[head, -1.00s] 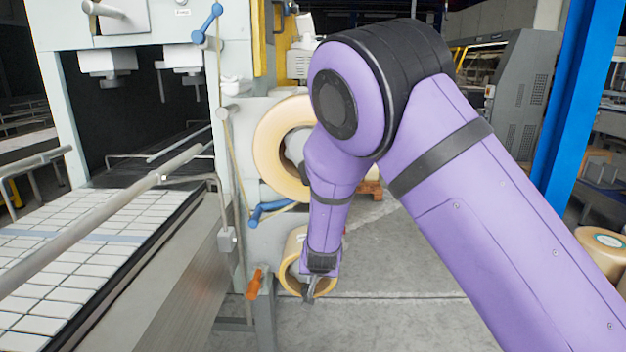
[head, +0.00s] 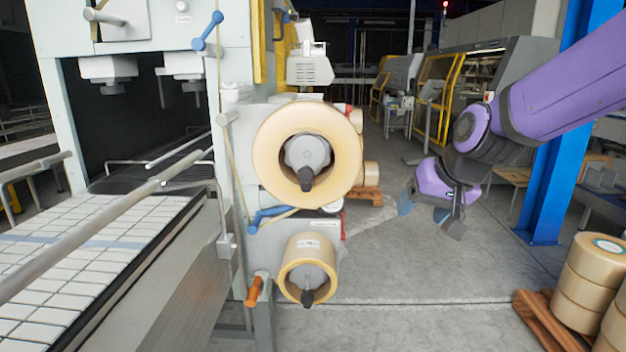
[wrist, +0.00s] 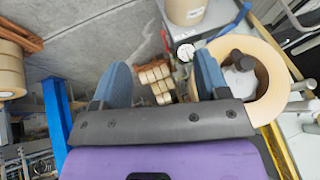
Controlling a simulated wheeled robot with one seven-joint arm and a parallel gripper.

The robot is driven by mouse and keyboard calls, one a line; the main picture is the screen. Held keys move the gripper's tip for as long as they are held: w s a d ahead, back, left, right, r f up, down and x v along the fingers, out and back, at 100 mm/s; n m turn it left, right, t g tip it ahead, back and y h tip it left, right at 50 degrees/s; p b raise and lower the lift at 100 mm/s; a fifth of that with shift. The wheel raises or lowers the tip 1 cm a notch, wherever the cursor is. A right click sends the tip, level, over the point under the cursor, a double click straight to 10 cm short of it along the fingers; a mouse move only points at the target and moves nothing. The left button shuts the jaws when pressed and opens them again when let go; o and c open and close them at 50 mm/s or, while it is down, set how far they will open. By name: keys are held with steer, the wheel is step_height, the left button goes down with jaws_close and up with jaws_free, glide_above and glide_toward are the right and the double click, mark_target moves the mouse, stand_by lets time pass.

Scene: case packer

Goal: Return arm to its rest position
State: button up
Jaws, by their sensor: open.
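My gripper (head: 427,212) is at the right of the head view, raised above the floor and clear of the machine. Its two blue-grey fingers are apart with nothing between them. In the wrist view my gripper (wrist: 162,85) also shows open and empty. My purple arm reaches in from the upper right. A large tan roll (head: 265,152) sits on the machine's upper spindle. A smaller tan roll (head: 327,262) sits on the lower spindle. Both rolls are apart from my gripper.
The case packer (head: 232,60) and its white-slatted conveyor (head: 90,250) fill the left. A blue column (head: 550,190) stands behind my arm. Stacked tan rolls (head: 580,290) rest on a wooden pallet (head: 540,325) at lower right. The middle floor (head: 430,310) is clear.

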steer(key=s+d+r+h, duration=0.1)
steer(key=s+d, duration=0.4)
steer(key=s, duration=0.6)
steer(key=s+d+r+h, duration=0.2)
steer(key=s+d+r, duration=0.2)
steer(key=s, duration=0.6)
steer(key=shift+s+d, duration=0.4)
steer(key=shift+d, duration=0.35)
